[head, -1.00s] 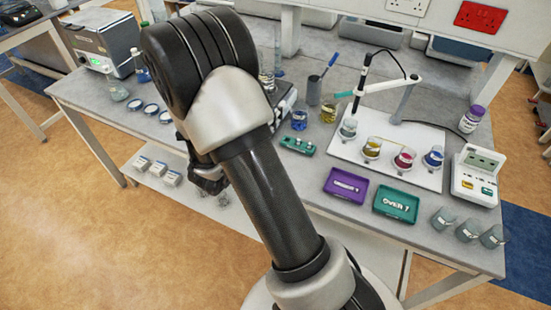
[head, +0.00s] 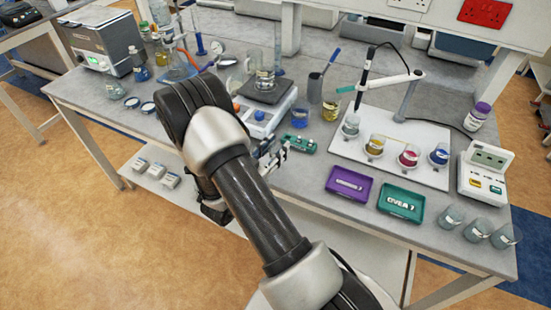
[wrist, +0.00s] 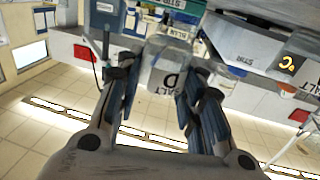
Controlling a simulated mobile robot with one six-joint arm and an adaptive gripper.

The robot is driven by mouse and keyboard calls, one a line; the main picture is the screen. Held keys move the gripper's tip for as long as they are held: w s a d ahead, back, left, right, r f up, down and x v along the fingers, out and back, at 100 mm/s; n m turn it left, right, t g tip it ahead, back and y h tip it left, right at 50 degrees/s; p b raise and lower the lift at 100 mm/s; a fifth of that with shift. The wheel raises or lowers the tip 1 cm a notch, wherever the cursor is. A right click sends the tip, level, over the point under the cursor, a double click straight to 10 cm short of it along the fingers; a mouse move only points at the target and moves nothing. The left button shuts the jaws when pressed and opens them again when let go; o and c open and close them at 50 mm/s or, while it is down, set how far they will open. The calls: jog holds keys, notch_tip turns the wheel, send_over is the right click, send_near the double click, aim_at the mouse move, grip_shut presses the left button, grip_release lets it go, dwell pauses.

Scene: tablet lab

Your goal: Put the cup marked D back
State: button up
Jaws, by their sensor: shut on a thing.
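The cup marked D (wrist: 163,66) is a pale, greyish cup between my fingers in the wrist view, with a dark D on its side. My gripper (wrist: 160,82) is shut on it, one finger on each side. In the head view my gripper (head: 271,156) is over the near edge of the bench, left of the green block (head: 300,145). I cannot make out the cup clearly there. The white board (head: 345,150) holds several cups, among them a yellow one (head: 375,147), a red one (head: 408,156) and a blue one (head: 438,154).
A purple tray (head: 349,198) and a green tray (head: 400,213) lie right of my gripper. Clear cups (head: 452,217) stand at the front right, near a white meter (head: 483,185). A hot plate (head: 265,110) and glassware are behind my gripper.

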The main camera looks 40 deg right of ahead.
jog(key=shift+f+b, duration=0.5)
jog(key=shift+f, duration=1.35)
jog(key=shift+f, duration=0.15)
jog(key=o, duration=0.7)
